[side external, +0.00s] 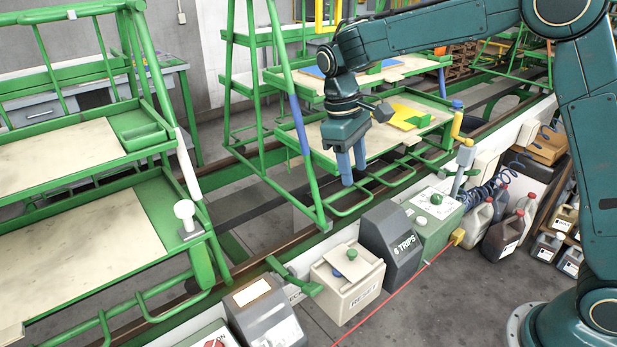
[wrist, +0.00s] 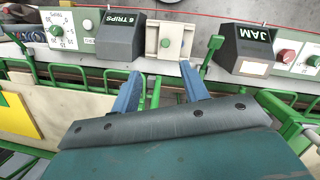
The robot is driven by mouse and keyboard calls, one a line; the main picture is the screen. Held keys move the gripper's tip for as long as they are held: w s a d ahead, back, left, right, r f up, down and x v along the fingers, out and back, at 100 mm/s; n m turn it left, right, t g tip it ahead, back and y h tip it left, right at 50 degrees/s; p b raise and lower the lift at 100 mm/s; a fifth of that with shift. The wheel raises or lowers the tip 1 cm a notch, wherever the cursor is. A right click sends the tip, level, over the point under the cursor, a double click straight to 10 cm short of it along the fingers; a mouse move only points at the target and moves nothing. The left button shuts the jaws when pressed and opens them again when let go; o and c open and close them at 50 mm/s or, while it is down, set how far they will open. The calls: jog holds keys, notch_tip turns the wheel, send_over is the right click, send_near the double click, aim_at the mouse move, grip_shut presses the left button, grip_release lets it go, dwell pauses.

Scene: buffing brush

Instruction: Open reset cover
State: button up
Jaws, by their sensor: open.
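The reset box (side external: 347,293) is a beige box with lettering on its front, partly readable as "RE". A green knob and a blue knob show on its top. In the wrist view a beige unit (wrist: 151,41) with a green button lies ahead of my fingers, between the two dark housings. I cannot tell the cover's exact position. My gripper (side external: 353,178) has two blue fingers, apart and empty, pointing down in the side view. It hangs above and behind the box, clear of it. In the wrist view my gripper (wrist: 161,72) has nothing between its fingertips.
A dark "6 TRIPS" housing (side external: 391,245) stands right of the box, and a dark housing (side external: 265,312) stands left, marked "JAM" in the wrist view (wrist: 248,48). A green lever (side external: 294,278) sits beside the box. Green racks (side external: 345,207) with beige boards stand below and behind my gripper.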

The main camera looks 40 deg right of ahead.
jog(key=s+d+r+m+t, duration=0.1)
jog(key=s+d+r+t, duration=0.1)
jog(key=s+r, duration=0.5)
jog(key=shift+s+d+r+y, duration=0.2)
jog(key=shift+s+d+y, duration=0.1)
jog(key=shift+s, duration=0.2)
dwell(0.4)
jog(key=c, duration=0.6)
jog(key=shift+w+a+f, duration=0.15)
jog(key=shift+w+f, duration=0.05)
jog(key=c, duration=0.4)
jog(key=shift+w+a+f, duration=0.15)
jog(key=shift+w+f, duration=0.05)
jog(key=shift+w, duration=0.05)
jog(key=w+a+f+n+h, duration=0.1)
jog(key=w+a+f+n, duration=0.4)
jog(key=f, duration=0.3)
jog(key=w+a+f+n+g+h, duration=0.1)
jog(key=w+a+f+n, duration=0.4)
jog(key=f, duration=0.4)
jog(key=shift+f+g, duration=0.2)
jog(key=shift+g, duration=0.1)
